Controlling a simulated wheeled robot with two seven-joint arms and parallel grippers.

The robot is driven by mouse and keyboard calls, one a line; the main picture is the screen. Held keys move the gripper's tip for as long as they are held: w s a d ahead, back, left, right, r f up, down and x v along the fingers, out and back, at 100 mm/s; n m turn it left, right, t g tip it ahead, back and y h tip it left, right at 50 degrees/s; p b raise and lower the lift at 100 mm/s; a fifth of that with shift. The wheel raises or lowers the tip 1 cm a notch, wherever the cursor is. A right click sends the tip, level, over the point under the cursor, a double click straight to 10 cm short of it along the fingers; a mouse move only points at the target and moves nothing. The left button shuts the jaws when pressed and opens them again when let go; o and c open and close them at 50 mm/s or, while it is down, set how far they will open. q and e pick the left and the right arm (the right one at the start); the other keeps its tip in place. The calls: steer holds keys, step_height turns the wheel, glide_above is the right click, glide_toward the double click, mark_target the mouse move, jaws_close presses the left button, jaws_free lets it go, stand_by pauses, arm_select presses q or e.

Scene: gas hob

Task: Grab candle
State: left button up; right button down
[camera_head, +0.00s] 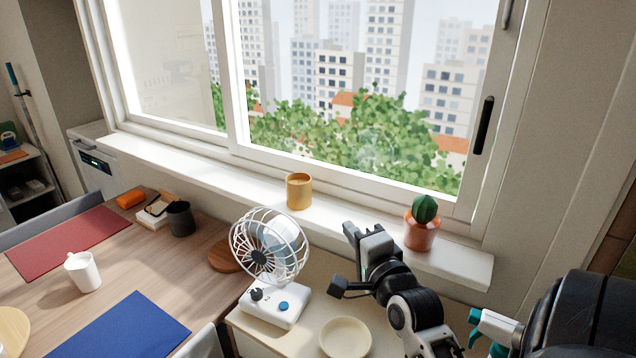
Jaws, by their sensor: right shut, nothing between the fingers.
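A round amber jar (299,191), which looks like the candle, stands upright on the white windowsill (215,180), left of the potted cactus. My right gripper (352,240) reaches in from the lower right, in front of the sill, to the right of and nearer than the jar. It is shut and empty, apart from the jar. My left gripper is not in view.
A white caged fan (270,250) stands on a cabinet left of my right gripper, with a cream bowl (345,338) in front. A cactus in a terracotta pot (421,232) is on the sill at right. The wooden table (135,260) holds mats and cups.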

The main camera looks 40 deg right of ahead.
steer(key=m, duration=0.1)
steer(key=p, duration=0.2)
glide_toward(299, 191)
steer(key=w+d, duration=0.8)
steer(key=d, duration=0.1)
steer(key=shift+w+r, duration=0.2)
steer(key=shift+w, duration=0.2)
steer(key=shift+a, duration=0.1)
